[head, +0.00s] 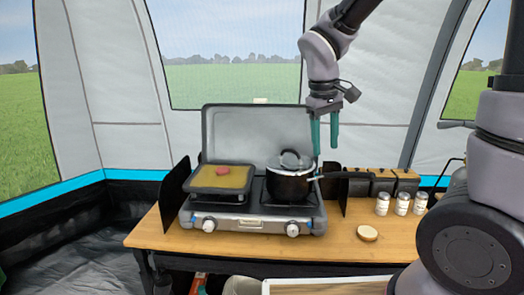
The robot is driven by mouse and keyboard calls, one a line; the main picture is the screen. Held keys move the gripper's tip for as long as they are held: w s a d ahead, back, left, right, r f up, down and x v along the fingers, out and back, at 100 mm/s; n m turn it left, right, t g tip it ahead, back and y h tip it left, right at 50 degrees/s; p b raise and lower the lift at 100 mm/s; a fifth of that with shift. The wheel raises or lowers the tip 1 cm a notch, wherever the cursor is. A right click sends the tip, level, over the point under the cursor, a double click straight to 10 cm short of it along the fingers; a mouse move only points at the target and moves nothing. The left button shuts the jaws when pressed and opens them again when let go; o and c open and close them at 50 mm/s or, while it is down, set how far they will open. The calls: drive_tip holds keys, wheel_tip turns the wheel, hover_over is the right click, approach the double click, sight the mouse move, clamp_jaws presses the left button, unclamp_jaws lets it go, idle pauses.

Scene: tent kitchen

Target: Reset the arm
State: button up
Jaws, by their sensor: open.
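My gripper (325,133) hangs above the right side of the camp stove. Its two green fingers point down with a gap between them, open and empty. A dark pot (288,186) with a lid stands on the right burner, just below and to the left of the fingers. Its handle points right, under the gripper. The gripper appears apart from the pot, though the depth between them is hard to judge.
The stove (252,222) has a raised lid behind it and a pan (207,187) with a reddish item (222,170) on the left. Several white-labelled jars (402,204), dark boxes (382,184) and a round pale item (367,233) stand on the right of the wooden table (155,236).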

drive_tip(key=s+d+r+m+t+y, duration=0.1)
drive_tip(key=s+d+r+m+t, duration=0.1)
drive_tip(key=s+d+r+m, duration=0.2)
drive_tip(key=s+d+r+m+t+y, duration=0.2)
drive_tip(key=s+d+r+m, duration=0.3)
drive_tip(key=r, duration=0.3)
drive_tip(key=shift+r+t+y, duration=0.25)
drive_tip(key=shift+t+y, duration=0.05)
drive_tip(key=shift+t, duration=0.5)
idle(0.7)
